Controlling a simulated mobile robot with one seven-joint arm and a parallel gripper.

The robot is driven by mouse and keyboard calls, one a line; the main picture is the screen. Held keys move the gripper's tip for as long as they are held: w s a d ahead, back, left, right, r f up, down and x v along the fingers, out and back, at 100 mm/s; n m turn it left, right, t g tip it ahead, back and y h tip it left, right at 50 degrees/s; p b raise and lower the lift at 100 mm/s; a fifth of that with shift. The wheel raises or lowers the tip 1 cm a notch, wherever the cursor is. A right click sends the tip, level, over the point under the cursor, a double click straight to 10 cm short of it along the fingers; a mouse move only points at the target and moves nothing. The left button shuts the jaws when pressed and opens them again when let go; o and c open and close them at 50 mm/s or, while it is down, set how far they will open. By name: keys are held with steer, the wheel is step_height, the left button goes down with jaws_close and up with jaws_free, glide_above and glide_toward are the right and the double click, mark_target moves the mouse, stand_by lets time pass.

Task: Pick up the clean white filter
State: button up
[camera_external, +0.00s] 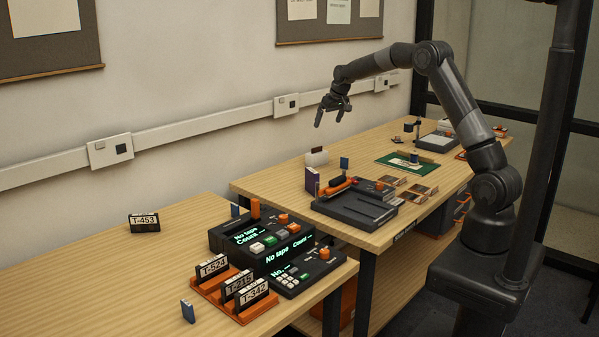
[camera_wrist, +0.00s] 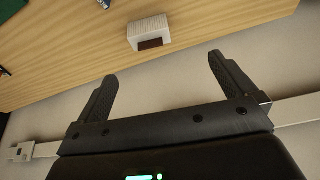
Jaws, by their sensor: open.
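A small white block with a ribbed top (camera_external: 317,158), which looks like the clean filter, stands on the far wooden table near its wall edge. It also shows in the wrist view (camera_wrist: 148,28), upper middle, with a dark brown patch on its near face. My gripper (camera_external: 329,120) is open and empty, in the air above the table's wall side, apart from the white block. In the wrist view my two fingers are spread wide (camera_wrist: 162,68), with the block beyond their tips.
A green mat (camera_external: 392,163) lies to the right. The wall rail (camera_external: 235,115) runs behind the table.

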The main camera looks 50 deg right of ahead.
glide_toward(317, 152)
steer(key=x, duration=1.1)
steer(key=shift+f, duration=0.1)
steer(key=shift+c, duration=0.3)
steer(key=c, duration=0.7)
